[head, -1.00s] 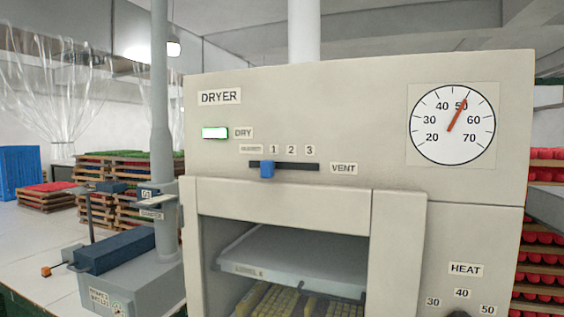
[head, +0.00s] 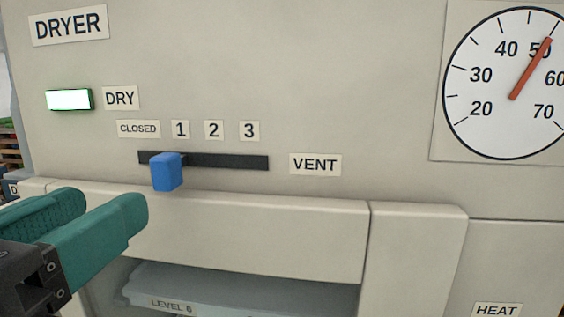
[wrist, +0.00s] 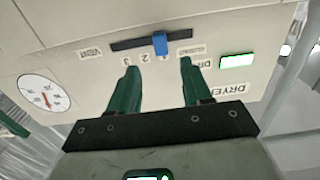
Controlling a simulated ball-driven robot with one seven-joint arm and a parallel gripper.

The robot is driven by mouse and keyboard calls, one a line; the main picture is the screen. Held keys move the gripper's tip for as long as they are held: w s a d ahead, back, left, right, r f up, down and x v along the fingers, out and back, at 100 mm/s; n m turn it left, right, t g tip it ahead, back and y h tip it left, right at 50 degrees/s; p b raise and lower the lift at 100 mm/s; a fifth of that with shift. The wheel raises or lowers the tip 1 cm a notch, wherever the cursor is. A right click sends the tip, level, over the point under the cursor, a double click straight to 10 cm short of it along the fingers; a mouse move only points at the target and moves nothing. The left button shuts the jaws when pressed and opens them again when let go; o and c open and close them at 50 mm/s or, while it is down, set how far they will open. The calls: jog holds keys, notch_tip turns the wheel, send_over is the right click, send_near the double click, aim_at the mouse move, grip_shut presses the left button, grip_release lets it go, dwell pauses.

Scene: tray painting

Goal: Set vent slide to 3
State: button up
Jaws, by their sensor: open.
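The blue vent slide knob (head: 167,172) sits in a dark horizontal slot (head: 228,162) on the dryer's front, toward the slot's left end. It is roughly under the label 1 (head: 180,129) and well left of the label 3 (head: 249,131). My gripper (head: 110,203) is open and empty, at the lower left of the knob in the head view. In the wrist view, the two green fingers of my gripper (wrist: 159,65) are spread, and the knob (wrist: 160,43) shows beyond them, between the tips. The fingers appear apart from the knob.
The beige dryer front (head: 330,60) fills the head view. A raised beige panel (head: 270,230) lies below the slot, above an opening with a grey tray (head: 230,285). A lit DRY lamp (head: 69,99) is at the left, and a dial (head: 500,110) at the right.

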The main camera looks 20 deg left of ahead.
aim_at(159, 172)
jog(key=p+x, duration=0.2)
jog(key=x, duration=0.8)
jog(key=shift+w+a+r, duration=0.1)
jog(key=shift+w+a, duration=0.1)
jog(key=shift+w, duration=0.1)
jog(key=shift+c, duration=0.2)
grip_shut()
